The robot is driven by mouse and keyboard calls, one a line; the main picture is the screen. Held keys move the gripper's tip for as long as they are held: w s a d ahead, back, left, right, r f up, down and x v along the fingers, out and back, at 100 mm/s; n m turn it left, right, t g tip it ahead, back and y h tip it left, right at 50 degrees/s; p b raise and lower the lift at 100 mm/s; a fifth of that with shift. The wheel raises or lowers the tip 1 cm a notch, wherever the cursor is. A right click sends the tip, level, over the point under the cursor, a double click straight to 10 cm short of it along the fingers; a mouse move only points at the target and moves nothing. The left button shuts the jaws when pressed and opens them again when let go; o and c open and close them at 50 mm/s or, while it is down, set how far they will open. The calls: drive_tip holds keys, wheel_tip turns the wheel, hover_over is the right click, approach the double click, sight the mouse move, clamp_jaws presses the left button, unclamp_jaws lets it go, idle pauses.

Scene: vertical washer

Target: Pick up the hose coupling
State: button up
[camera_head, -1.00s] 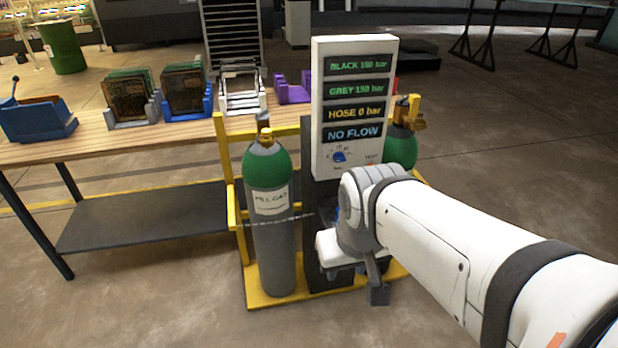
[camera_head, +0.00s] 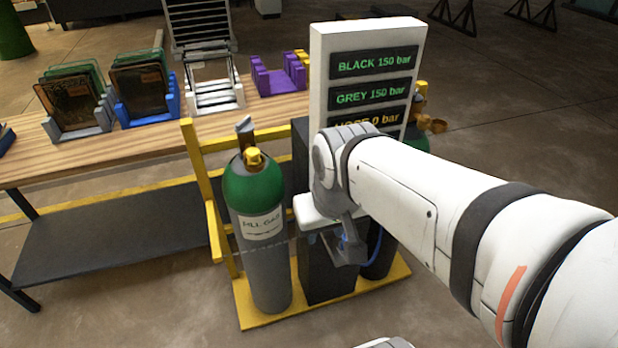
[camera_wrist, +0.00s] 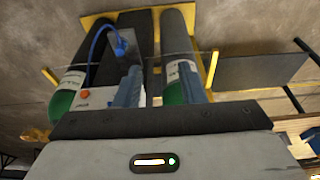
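The hose coupling (camera_wrist: 121,46) appears in the wrist view as a small blue piece at the end of a curved blue hose (camera_wrist: 95,42), in front of the dark cabinet. In the head view, part of the blue hose (camera_head: 376,246) shows beside my gripper, and the coupling cannot be made out clearly. My gripper (camera_wrist: 160,69) is open, with its two fingers apart and nothing between them. The coupling lies beyond the left finger in the wrist view, apart from it. In the head view, my wrist and gripper hang in front of the cabinet.
A green-topped grey cylinder (camera_head: 268,262) stands on a yellow cart (camera_head: 250,312) left of the gripper. A second cylinder is mostly hidden behind my arm. A white display panel (camera_head: 318,75) rises above the gripper. A wooden bench (camera_head: 25,165) with racks is at left.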

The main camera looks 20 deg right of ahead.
drive_tip(key=shift+s, duration=0.1)
